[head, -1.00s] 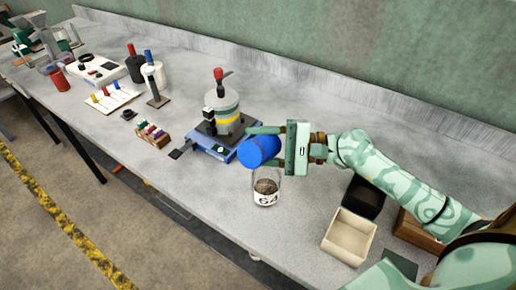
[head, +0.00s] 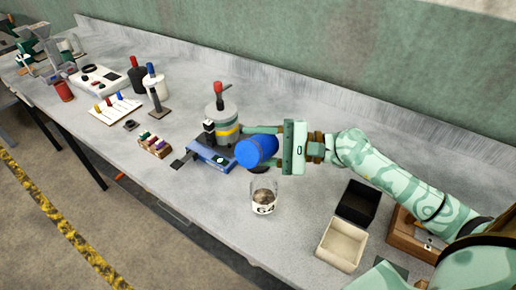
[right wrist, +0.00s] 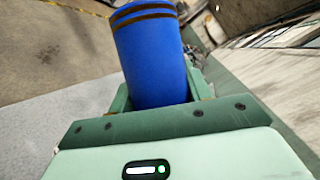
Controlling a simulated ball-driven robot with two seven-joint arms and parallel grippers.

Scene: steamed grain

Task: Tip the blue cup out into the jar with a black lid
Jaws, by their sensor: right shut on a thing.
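The blue cup (head: 254,152) is held in my right gripper (head: 264,147), tilted onto its side above the bench. My right gripper is shut on it. The right wrist view shows the cup (right wrist: 153,60) between the fingers, with dark bands near its far end. Below the cup stands an open clear glass jar (head: 264,203) with a white label, apart from the cup. Brown grainy stuff lies inside the jar. I see no lid on this jar. What is inside the cup is hidden. My left gripper is out of view.
A white open box (head: 342,244), a black box (head: 358,203) and a wooden box (head: 410,237) sit at right. The bench front around the jar is clear.

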